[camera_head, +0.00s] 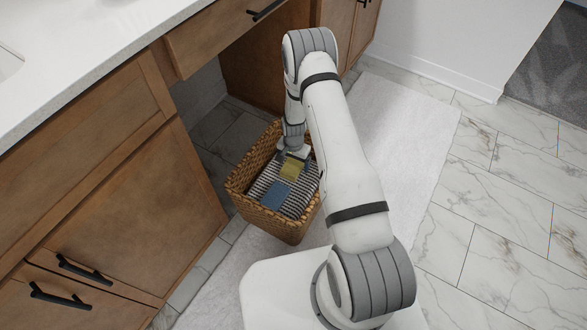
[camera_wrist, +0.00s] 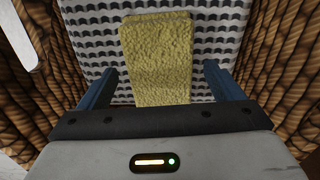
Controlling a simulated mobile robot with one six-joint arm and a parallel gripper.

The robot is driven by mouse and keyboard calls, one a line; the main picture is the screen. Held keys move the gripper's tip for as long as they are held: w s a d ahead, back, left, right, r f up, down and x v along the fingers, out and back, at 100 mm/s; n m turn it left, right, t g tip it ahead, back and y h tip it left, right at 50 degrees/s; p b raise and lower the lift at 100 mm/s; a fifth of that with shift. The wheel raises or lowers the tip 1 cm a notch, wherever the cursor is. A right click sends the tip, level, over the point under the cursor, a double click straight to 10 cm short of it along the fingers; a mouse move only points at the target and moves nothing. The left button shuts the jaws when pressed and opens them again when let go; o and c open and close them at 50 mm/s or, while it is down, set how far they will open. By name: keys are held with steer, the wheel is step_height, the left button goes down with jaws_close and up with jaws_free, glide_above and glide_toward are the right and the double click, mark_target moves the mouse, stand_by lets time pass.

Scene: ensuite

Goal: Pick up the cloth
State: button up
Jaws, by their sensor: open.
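A yellow, fuzzy cloth (camera_wrist: 158,50) lies on a black-and-white patterned fabric (camera_wrist: 95,45) inside a woven basket (camera_head: 285,228). In the head view the cloth (camera_head: 291,169) shows just below the end of my arm. My gripper (camera_wrist: 159,70) is open, with one blue finger on each side of the cloth and a gap to both. The fingers point down into the basket, and the cloth's lower end is hidden behind the gripper body. I cannot tell whether the fingertips touch the fabric. In the head view my gripper (camera_head: 295,153) is partly hidden by my arm.
A flat blue piece (camera_head: 276,195) lies on the patterned fabric nearer the basket's front. The basket walls rise close around my gripper. A wooden vanity (camera_head: 130,200) stands to the left, with an open recess behind the basket. A white rug (camera_head: 410,125) and marble tiles (camera_head: 510,215) lie clear at right.

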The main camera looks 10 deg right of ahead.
mark_target(294, 164)
steer(key=shift+f, duration=0.4)
steer(key=shift+r, duration=0.1)
steer(key=shift+c, duration=0.6)
steer(key=c, duration=0.9)
steer(key=shift+c, duration=0.2)
step_height(294, 164, up, 10)
steer(key=p, duration=0.3)
steer(key=shift+p, duration=0.4)
